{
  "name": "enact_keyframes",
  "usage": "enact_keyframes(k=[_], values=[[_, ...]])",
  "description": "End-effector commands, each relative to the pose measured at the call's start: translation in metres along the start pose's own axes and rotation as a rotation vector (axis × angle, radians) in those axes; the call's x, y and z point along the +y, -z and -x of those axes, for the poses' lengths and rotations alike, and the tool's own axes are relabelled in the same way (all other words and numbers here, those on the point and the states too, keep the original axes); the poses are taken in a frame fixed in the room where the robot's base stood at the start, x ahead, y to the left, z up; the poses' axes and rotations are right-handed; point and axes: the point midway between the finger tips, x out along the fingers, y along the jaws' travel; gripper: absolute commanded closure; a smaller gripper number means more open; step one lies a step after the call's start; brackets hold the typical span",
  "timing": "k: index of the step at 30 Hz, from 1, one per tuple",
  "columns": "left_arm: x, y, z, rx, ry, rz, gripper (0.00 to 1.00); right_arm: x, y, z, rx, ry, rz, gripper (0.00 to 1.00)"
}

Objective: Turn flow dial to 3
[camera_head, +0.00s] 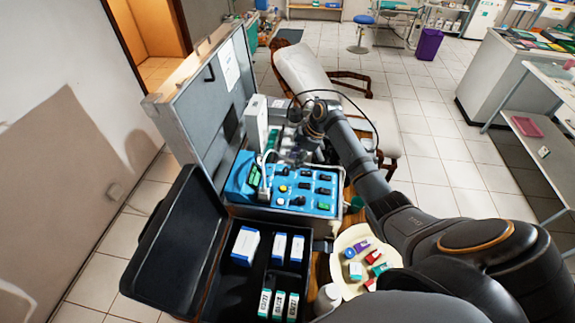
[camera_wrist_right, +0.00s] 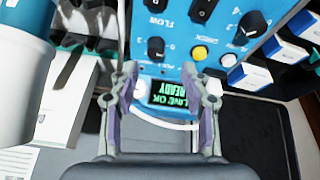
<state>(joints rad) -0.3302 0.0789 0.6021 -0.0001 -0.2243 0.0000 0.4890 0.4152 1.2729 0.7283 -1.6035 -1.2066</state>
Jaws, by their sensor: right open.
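The blue control panel (camera_head: 305,192) sits in the open grey case, with black knobs, switches and a yellow button. In the right wrist view, the panel (camera_wrist_right: 205,20) appears upside down. One black dial (camera_wrist_right: 155,46) is just beyond my fingers, and another black dial (camera_wrist_right: 252,23) is at upper right. Both are near "FLOW" or small number markings; which is the flow dial, and its setting, I cannot read surely. A lit green display (camera_wrist_right: 174,93) shows between my fingers. My right gripper (camera_wrist_right: 160,78) is open and empty over the panel. My left gripper is not in view.
A black case (camera_head: 175,235) with several boxed items lies open in front. A round tray (camera_head: 345,285) with small coloured boxes is at the right. A white cable (camera_wrist_right: 165,124) crosses below the display. A white box (camera_head: 256,122) stands behind the panel's left side.

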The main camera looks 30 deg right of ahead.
Motion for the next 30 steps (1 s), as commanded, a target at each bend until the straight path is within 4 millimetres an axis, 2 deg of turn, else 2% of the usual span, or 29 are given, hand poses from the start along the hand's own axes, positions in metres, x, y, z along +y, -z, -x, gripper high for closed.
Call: enact_keyframes(k=[6,9,12,18,20,25,30], values=[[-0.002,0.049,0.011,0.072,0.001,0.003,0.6,0.0,0.001,-0.04,0.001,0.001,-0.001,0.53],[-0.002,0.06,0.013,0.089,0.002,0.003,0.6,0.0,0.001,-0.052,0.001,0.0,0.0,0.53],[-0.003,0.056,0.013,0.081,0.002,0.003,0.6,0.0,0.0,-0.058,-0.001,0.0,0.001,0.53],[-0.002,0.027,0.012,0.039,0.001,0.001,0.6,0.0,0.0,-0.059,-0.001,-0.002,0.002,0.53],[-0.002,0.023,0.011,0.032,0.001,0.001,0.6,0.0,0.0,-0.059,-0.001,-0.002,0.001,0.54],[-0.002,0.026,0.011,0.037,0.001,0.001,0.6,0.0,0.0,-0.059,-0.001,-0.002,0.001,0.77],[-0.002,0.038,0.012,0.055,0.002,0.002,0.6,0.0,0.0,-0.059,-0.001,-0.001,0.001,1.0]])
